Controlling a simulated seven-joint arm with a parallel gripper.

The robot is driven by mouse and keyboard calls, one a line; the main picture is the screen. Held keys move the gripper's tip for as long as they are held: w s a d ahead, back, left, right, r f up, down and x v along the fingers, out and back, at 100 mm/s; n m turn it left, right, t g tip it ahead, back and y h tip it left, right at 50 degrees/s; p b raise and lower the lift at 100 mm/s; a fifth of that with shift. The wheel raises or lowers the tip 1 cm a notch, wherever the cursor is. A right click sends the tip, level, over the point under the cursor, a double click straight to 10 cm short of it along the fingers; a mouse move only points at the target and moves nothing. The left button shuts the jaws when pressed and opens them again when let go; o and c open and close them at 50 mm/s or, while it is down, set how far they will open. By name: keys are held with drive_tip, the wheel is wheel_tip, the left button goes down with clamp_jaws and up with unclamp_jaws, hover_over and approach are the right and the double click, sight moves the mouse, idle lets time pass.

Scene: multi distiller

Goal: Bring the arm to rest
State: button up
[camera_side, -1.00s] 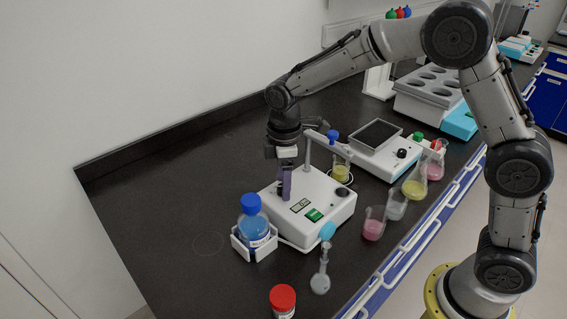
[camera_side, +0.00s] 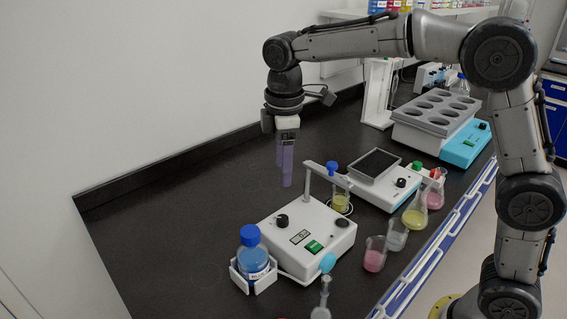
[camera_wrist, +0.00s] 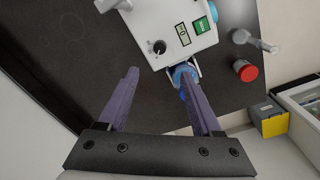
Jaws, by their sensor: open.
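My gripper (camera_side: 285,165) hangs above the black bench in the side view, behind the white distiller device (camera_side: 305,232). Its two purple fingers point down, open and empty. In the wrist view the fingers of my gripper (camera_wrist: 160,88) are spread apart with bare bench between them. The white device (camera_wrist: 175,28) with its black knob and green display is at the top of that view, clear of the fingers. The blue-capped bottle (camera_wrist: 183,72) shows just behind the right finger, partly hidden by it.
The blue bottle (camera_side: 252,254) sits in a white holder at the device's front left. Several flasks and beakers, including a pink beaker (camera_side: 375,254), line the right edge. A hotplate (camera_side: 372,180) and a grey rack (camera_side: 436,112) stand behind. The bench at left is free.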

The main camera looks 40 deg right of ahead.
drive_tip(key=s+d+r+m+t, duration=0.2)
drive_tip(key=s+d+r, duration=0.2)
drive_tip(key=s, duration=0.3)
drive_tip(key=s+d+r+m+t, duration=0.1)
drive_tip(key=s+d+r+m, duration=0.1)
drive_tip(key=s+d+r, duration=0.45)
drive_tip(key=s+a+f+m+t, duration=0.1)
drive_tip(key=s+f+m+t, duration=0.1)
drive_tip(key=s+f+m, duration=0.5)
drive_tip(key=s+f, duration=0.4)
drive_tip(key=s, duration=0.1)
drive_tip(key=shift+s+a+f, duration=0.15)
drive_tip(key=shift+s+f, duration=0.05)
drive_tip(key=shift+s, duration=0.2)
